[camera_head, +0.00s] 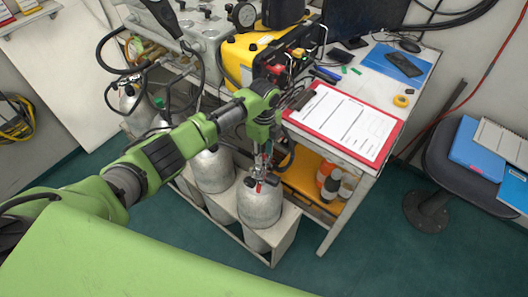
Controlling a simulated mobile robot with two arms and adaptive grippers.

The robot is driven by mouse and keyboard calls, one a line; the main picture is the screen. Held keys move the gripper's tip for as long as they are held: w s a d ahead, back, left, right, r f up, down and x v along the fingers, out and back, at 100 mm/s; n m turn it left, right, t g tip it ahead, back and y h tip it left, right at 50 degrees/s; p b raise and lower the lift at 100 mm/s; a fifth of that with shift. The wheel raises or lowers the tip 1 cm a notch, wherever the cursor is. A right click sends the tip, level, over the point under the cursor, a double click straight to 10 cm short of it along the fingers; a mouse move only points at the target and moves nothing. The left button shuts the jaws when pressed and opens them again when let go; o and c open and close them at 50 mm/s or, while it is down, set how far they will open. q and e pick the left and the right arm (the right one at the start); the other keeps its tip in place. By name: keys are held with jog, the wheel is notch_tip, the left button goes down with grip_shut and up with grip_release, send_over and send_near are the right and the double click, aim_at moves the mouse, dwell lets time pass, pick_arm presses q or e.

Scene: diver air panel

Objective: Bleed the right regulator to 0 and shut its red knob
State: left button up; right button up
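A small red part (258,187) shows on the valve top of the right-hand grey cylinder (261,208); it may be the red knob, but it is small. My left gripper (263,168) points down just above this valve. Its fingers are narrow in the picture, and I cannot tell whether they are open, shut or touching the red part. The wrist and fingers hide part of the valve and any regulator there. Other red parts (277,69) show on the front of the yellow case (246,57) on the table. My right gripper is not in view.
Other grey cylinders (213,170) stand left of this one in a pale rack (284,238). A red clipboard (345,122) lies on the table just right of my wrist. Hoses hang at left. A dark stool (440,165) stands at right; green floor between is clear.

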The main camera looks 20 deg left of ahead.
aim_at(264, 155)
pick_arm(q)
notch_tip(264, 155, up, 12)
dwell(0.6)
